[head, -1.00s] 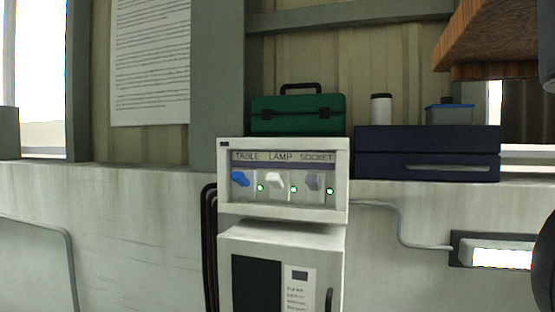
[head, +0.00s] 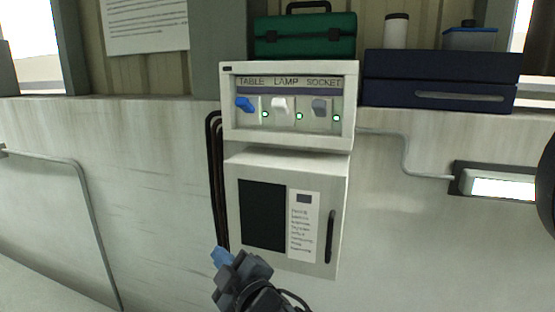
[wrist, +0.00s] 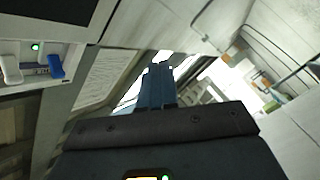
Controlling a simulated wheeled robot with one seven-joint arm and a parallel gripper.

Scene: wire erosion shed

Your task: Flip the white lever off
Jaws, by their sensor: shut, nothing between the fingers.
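The switch panel (head: 288,134) is a white box with labels TABLE, LAMP and SOCKET. The white lever (head: 282,105) is the middle one, under LAMP, with a lit green light (head: 299,116) at its lower right. A blue lever (head: 245,104) is on its left and a grey lever (head: 320,106) on its right. In the wrist view the white lever (wrist: 10,69) shows at the far left edge, beside the blue lever (wrist: 56,67). My gripper (head: 220,257) is shut and empty, well below and left of the white lever, apart from the panel. Its blue fingers also show in the wrist view (wrist: 157,85).
A white cabinet (head: 310,262) with a dark window and handle is under the panel. Black cables (head: 213,170) run down its left side. A green toolbox (head: 305,36) and a navy case (head: 440,75) stand above. Air before the panel is clear.

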